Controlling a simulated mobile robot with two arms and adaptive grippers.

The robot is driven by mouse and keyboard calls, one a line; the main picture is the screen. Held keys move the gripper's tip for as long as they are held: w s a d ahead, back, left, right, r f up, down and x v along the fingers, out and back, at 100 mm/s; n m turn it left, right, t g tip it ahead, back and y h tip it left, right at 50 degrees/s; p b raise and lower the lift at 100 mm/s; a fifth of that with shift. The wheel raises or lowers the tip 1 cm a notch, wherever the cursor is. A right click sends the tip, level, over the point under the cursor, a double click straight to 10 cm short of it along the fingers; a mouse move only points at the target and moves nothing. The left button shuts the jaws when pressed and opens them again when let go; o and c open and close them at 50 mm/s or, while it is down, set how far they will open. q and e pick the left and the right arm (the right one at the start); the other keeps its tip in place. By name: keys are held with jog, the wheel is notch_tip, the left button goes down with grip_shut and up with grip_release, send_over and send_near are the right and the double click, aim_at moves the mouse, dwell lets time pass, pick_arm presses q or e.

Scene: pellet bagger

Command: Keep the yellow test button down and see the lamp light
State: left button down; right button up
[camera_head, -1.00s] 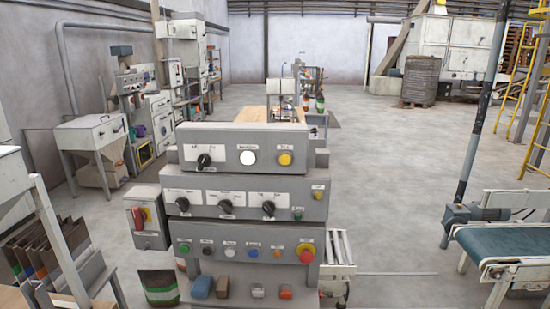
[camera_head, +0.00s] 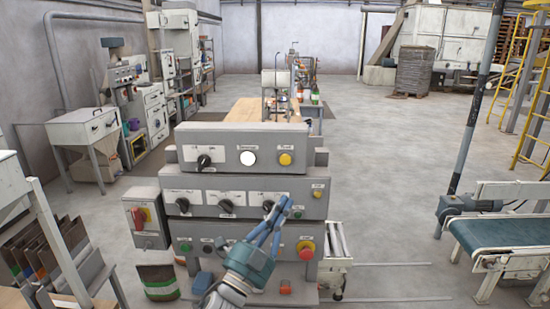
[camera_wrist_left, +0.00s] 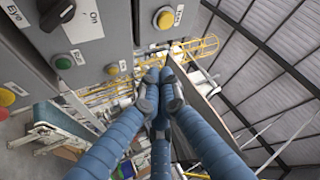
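The grey control panel has two yellow buttons. The larger one (camera_head: 285,159) is at the right of the top box, beside a white round button or lamp (camera_head: 248,158). A small one (camera_head: 318,194) is at the right end of the middle box. Both also show in the left wrist view, the larger (camera_wrist_left: 165,18) and the small (camera_wrist_left: 112,68). I cannot read which is marked test. A small green button or lamp (camera_wrist_left: 63,62) looks dark. My left gripper (camera_head: 277,202) has its fingers together, empty, before the middle box; it touches neither yellow button. My right gripper is out of view.
The lower box has a red emergency stop (camera_head: 306,249) on yellow at its right. A red-yellow switch (camera_head: 140,217) is on the panel's left side. A conveyor (camera_head: 500,240) stands at the right.

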aim_at(285, 160)
pick_arm(q)
notch_tip(285, 160, up, 7)
jog(key=s+m+h, duration=0.1)
jog(key=m+h, duration=0.1)
jog(key=shift+s+f, duration=0.2)
jog(key=shift+s, duration=0.2)
jog(key=shift+w, duration=0.15)
jog(key=shift+w+b, duration=2.25)
jog(key=shift+w, duration=2.05)
jog(key=shift+a, duration=0.1)
jog(key=shift+w+f+b, duration=0.1)
jog(key=shift+w+b, duration=0.1)
jog(key=shift+b, duration=0.1)
jog(key=shift+w, duration=0.2)
